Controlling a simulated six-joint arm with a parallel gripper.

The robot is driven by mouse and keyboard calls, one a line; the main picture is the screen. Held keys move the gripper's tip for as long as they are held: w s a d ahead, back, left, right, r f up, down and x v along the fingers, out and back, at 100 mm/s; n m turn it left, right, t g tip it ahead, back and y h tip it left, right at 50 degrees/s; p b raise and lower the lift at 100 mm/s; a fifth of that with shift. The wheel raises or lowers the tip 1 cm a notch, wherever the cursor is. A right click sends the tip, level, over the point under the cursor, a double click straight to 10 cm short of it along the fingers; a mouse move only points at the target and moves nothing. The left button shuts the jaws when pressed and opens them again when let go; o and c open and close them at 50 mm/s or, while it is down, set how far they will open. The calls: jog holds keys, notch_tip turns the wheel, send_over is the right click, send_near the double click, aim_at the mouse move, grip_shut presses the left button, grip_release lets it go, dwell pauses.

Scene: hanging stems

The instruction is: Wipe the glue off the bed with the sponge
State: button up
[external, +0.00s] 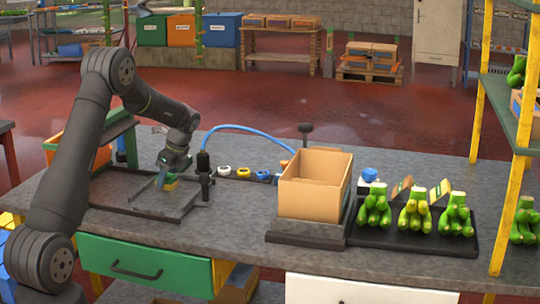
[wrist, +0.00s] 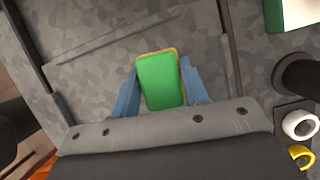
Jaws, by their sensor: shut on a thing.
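My gripper (external: 167,178) reaches down over the grey bed (external: 125,190) on the left part of the bench. In the wrist view, its two blue fingers (wrist: 162,88) are shut on the sponge (wrist: 160,80), which is green with a yellow layer along its edge. The sponge also shows small in the external view (external: 171,185), at or just above the bed surface; I cannot tell whether it touches. No glue can be made out clearly on the mottled grey bed in either view.
A black post (external: 204,175) with a blue hose stands right of the bed, beside several tape rolls (external: 243,172). An open cardboard box (external: 314,185) sits on a scale farther right. A black tray (external: 440,235) holds green and yellow banana bunches. A yellow-posted shelf (external: 507,150) stands at the right.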

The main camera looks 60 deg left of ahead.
aim_at(182, 189)
jog(key=shift+s+a, duration=0.55)
jog(key=w+d, duration=0.5)
jog(key=shift+w+d, duration=0.35)
notch_tip(182, 189, up, 8)
dwell(0.3)
